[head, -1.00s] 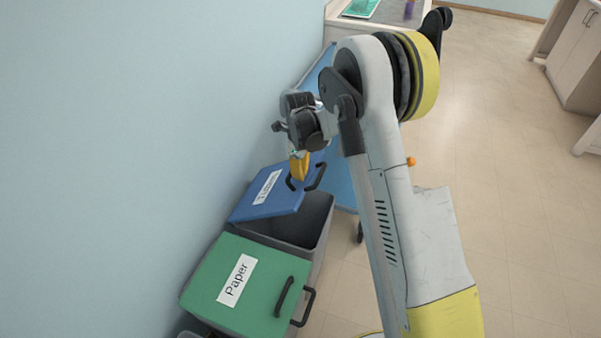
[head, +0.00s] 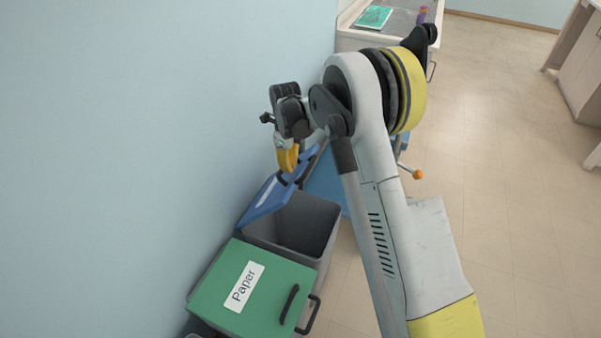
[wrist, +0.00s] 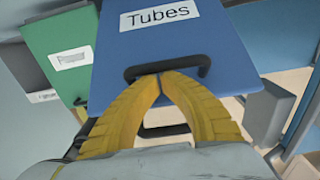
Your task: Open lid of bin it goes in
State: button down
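The blue lid (head: 266,200) of a grey bin (head: 306,226) is tilted up steeply toward the wall, and the bin's dark inside shows. In the wrist view the lid (wrist: 158,48) bears a label "Tubes" (wrist: 160,15) and a black handle (wrist: 204,63). My gripper (head: 288,158) is at the lid's raised edge. In the wrist view its yellow fingers (wrist: 160,82) meet at the tips over the handle's bar, which passes behind or between them. The fingers' exact hold on the bar is partly hidden.
A green-lidded bin labelled "Paper" (head: 273,272) stands in front, its lid down. The wall (head: 150,120) is close on the left. A counter (head: 368,39) with a green item (head: 373,17) stands behind. Open floor (head: 500,150) lies to the right.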

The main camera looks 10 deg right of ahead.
jog(key=w+a+r+p, duration=0.1)
jog(key=w+a+r, duration=0.2)
jog(key=a, duration=0.3)
jog(key=shift+w+p, duration=0.3)
jog(key=shift+w, duration=0.35)
jog(key=shift+r, duration=0.1)
